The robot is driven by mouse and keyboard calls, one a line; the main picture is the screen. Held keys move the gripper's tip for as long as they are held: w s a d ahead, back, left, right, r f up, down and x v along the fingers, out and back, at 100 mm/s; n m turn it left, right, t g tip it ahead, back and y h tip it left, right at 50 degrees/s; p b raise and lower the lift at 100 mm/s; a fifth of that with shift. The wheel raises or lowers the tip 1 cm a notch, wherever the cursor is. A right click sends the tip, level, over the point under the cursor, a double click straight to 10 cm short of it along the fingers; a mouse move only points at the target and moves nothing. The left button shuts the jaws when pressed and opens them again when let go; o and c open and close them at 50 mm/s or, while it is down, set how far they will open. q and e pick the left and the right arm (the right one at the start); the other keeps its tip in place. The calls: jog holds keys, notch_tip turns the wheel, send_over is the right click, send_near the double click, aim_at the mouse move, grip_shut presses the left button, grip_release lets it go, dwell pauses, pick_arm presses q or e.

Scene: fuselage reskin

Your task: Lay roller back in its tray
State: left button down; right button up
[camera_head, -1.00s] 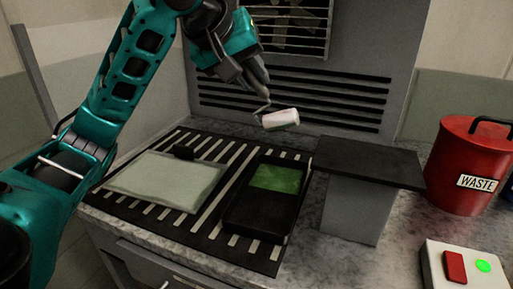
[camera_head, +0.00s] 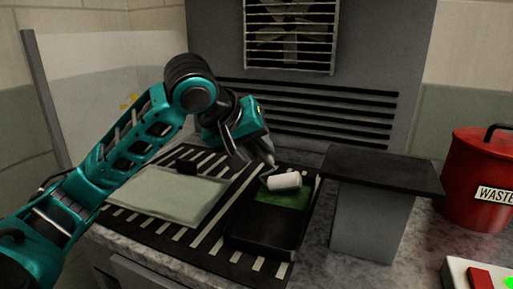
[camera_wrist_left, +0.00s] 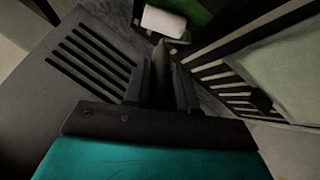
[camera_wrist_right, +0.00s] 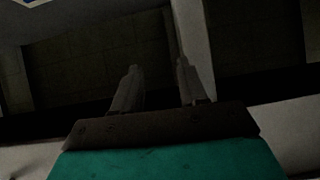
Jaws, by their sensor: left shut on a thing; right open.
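The roller (camera_head: 284,181) has a white cylindrical head and shows over the green far part of the black tray (camera_head: 263,236). I cannot tell whether its head touches the tray. My left gripper (camera_head: 262,160) is shut on the roller's handle, just behind the head and above the tray's far end. In the left wrist view the white head (camera_wrist_left: 163,22) shows beyond the shut fingers (camera_wrist_left: 161,62), with green beside it. My right gripper (camera_wrist_right: 157,82) is open and empty in the right wrist view; it is out of the head view.
A pale panel (camera_head: 170,194) lies on the striped black mat left of the tray. A grey stand with a dark top (camera_head: 380,170) rises close on the tray's right. A red waste bin (camera_head: 480,180) stands at far right. A slatted, vented wall is behind.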

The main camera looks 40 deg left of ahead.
pick_arm(q)
jog(key=shift+f, duration=0.1)
jog(key=c, duration=1.4)
grip_release()
jog(key=shift+f, duration=0.1)
jog(key=o, duration=0.5)
jog(key=shift+r, duration=0.35)
jog(key=p+v, duration=0.2)
jog(key=v, duration=0.9)
jog(key=shift+s+r+p, duration=0.2)
jog(key=shift+s+p, duration=0.15)
pick_arm(e)
jog(key=shift+s+d+r, duration=0.35)
jog(key=shift+d+r, duration=0.15)
jog(key=shift+d, duration=0.05)
jog(key=shift+w+a, duration=0.1)
